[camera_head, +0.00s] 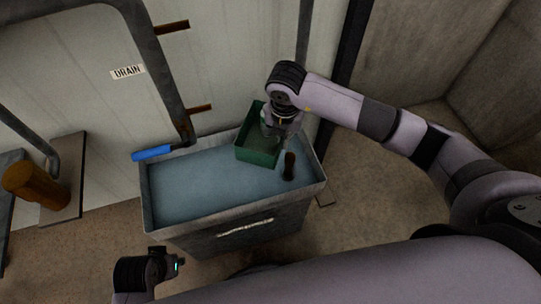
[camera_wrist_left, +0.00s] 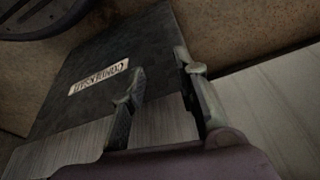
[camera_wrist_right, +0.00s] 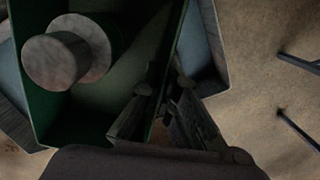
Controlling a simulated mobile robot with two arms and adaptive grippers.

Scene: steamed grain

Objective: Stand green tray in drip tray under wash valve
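The green tray (camera_head: 262,158) is inside the blue-lined, grey-rimmed drip tray (camera_head: 200,180), toward its right end by the back wall. My right gripper (camera_head: 275,137) is over the green tray. In the right wrist view its fingers (camera_wrist_right: 164,85) lie on either side of a wall of the green tray (camera_wrist_right: 45,120) and look closed on it; the contact is dark. A pipe with a blue handle (camera_head: 152,153) comes down at the drip tray's back left; I cannot tell whether it is the wash valve. My left gripper (camera_head: 165,265) is empty, its fingers (camera_wrist_left: 160,62) apart.
A short dark cylinder (camera_head: 289,166) shows right of the green tray. A round-ended cylinder (camera_wrist_right: 65,60) shows over the green tray in the right wrist view. A DRAIN label (camera_head: 128,72) is on the wall. A brown cylinder (camera_head: 35,183) is at far left.

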